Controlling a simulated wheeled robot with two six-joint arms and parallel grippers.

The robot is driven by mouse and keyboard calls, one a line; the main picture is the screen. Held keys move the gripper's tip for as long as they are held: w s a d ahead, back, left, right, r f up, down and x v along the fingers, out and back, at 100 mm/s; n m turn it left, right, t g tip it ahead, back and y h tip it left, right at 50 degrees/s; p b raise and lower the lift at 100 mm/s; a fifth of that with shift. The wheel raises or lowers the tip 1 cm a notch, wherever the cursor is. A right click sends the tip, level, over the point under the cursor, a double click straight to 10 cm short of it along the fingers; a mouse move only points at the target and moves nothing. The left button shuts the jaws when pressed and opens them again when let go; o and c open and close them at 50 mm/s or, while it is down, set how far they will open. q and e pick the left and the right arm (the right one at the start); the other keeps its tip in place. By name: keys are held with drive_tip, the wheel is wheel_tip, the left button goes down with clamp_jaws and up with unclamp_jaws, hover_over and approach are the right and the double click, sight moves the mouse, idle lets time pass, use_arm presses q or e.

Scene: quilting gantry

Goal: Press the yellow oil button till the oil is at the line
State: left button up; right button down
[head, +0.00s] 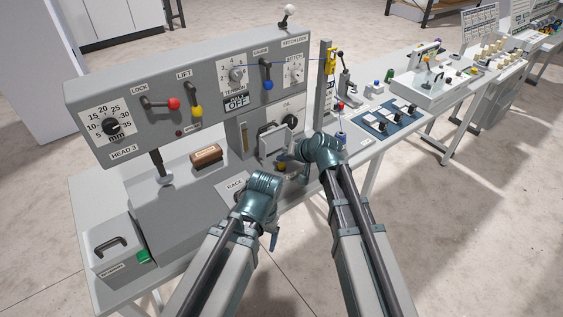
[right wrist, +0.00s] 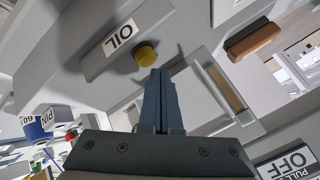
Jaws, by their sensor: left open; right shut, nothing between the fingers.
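The yellow oil button (right wrist: 146,55) shows in the right wrist view beside the white OIL label (right wrist: 121,36). In the head view, the yellow button (head: 282,167) sits low on the machine, partly covered by my right gripper (head: 284,157). My right gripper (right wrist: 160,73) is shut and empty, its tips right by the button. I cannot tell whether they touch it. The oil sight window (head: 244,140) is a narrow amber strip on the panel, also in the right wrist view (right wrist: 226,88). Its oil level and line are too small to read. My left gripper (head: 270,238) is open and empty, low before the machine.
The grey machine panel (head: 200,70) carries a red-knobbed lever (head: 172,104), a yellow-knobbed lever (head: 196,111), a blue-knobbed lever (head: 268,84) and dials. A wooden-backed brush (head: 206,155) lies left of my grippers. A blue switch board (head: 389,119) stands to the right.

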sight(283, 171)
drive_tip(key=shift+r, duration=0.25)
wheel_tip(283, 171, up, 5)
drive_tip(key=p, duration=0.5)
drive_tip(key=shift+f, duration=0.1)
idle(0.7)
drive_tip(key=s+d+f+n+g+h, duration=0.1)
drive_tip(key=s+f+g+h, duration=0.1)
drive_tip(key=s, duration=0.6)
drive_tip(key=s+d+f+n+g+h, duration=0.2)
drive_tip(key=s+h, duration=0.1)
drive_tip(key=s, duration=0.6)
drive_tip(key=s+d+f+n+g+h, duration=0.1)
drive_tip(key=s+d+f+g+h, duration=0.1)
drive_tip(key=s, duration=0.6)
drive_tip(key=shift+s+d+f+g+h, duration=0.25)
drive_tip(key=shift+s+g+h, duration=0.1)
drive_tip(key=shift+g, duration=0.25)
